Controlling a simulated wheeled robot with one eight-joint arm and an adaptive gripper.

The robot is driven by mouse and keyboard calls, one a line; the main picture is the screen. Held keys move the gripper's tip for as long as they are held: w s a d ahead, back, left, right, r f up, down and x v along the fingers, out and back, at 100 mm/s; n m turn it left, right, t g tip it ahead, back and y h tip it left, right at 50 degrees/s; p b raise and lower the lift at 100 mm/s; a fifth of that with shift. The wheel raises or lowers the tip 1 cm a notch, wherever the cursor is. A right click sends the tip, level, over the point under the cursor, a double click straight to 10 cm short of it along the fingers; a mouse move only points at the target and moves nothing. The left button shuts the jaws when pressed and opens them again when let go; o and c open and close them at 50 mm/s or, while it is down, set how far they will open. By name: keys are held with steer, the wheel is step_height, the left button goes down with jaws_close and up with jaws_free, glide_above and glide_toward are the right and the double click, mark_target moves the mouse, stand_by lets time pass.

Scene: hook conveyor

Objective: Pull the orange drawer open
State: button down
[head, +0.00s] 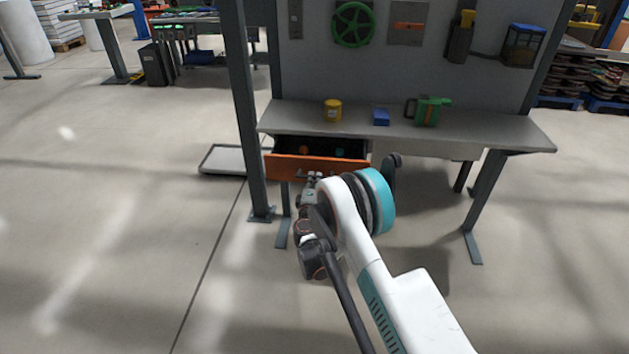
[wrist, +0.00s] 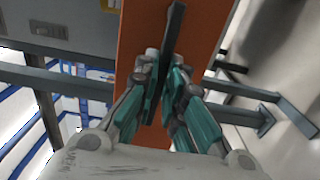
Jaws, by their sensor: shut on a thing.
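The orange drawer (head: 285,166) hangs under the left part of the grey workbench (head: 480,139). It stands partly open, and its dark inside shows with small orange and teal things in it. In the wrist view the orange drawer front (wrist: 208,22) fills the middle, with a dark bar handle (wrist: 175,22) on it. My gripper (head: 312,176) is at the drawer front in the head view. In the wrist view my gripper (wrist: 165,82) has its teal and grey fingers shut on the handle from both sides. Part of the handle is hidden behind the fingers.
A yellow can (head: 333,111), a blue box (head: 381,117) and a green mug-like thing (head: 428,111) stand on the bench top. A dark post (head: 243,110) rises left of the drawer. A flat pale tray (head: 222,160) lies on the floor behind it. The floor in front is clear.

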steer(key=shift+s, duration=0.2)
steer(key=c, duration=1.7)
jaws_free()
steer(key=shift+s+a, duration=0.15)
steer(key=shift+s, duration=3.6)
